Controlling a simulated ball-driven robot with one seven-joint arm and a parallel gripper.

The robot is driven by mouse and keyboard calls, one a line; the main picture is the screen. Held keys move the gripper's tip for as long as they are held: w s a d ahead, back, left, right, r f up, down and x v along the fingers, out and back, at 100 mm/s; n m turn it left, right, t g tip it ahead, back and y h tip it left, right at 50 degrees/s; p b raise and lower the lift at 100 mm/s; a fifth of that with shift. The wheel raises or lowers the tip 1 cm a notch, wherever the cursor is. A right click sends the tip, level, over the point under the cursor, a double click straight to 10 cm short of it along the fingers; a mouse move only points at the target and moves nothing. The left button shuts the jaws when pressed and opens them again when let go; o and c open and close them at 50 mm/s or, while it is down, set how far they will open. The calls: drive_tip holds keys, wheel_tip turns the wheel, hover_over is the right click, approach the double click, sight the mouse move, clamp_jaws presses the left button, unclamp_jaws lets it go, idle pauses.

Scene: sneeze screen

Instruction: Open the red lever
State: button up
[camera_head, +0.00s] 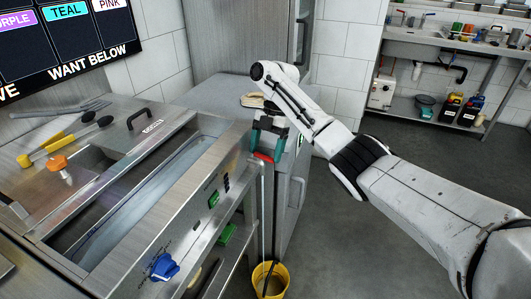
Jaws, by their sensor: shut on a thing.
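The red lever (264,157) is at the top of a thin vertical pipe (263,205) beside the right end of the steel counter. Only a short red piece of it shows. My gripper (266,152) has teal fingers pointing down onto the lever from above, and it is shut on the lever. The fingers partly hide the lever, so its exact angle is unclear.
A yellow bucket (283,281) stands on the floor below the pipe. A steel cabinet stands behind my gripper. Open floor lies to the right.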

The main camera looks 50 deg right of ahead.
drive_tip(key=shift+w+d+n, duration=0.1)
drive_tip(key=shift+n, duration=0.4)
drive_tip(key=shift+r, duration=0.1)
drive_tip(key=o, duration=1)
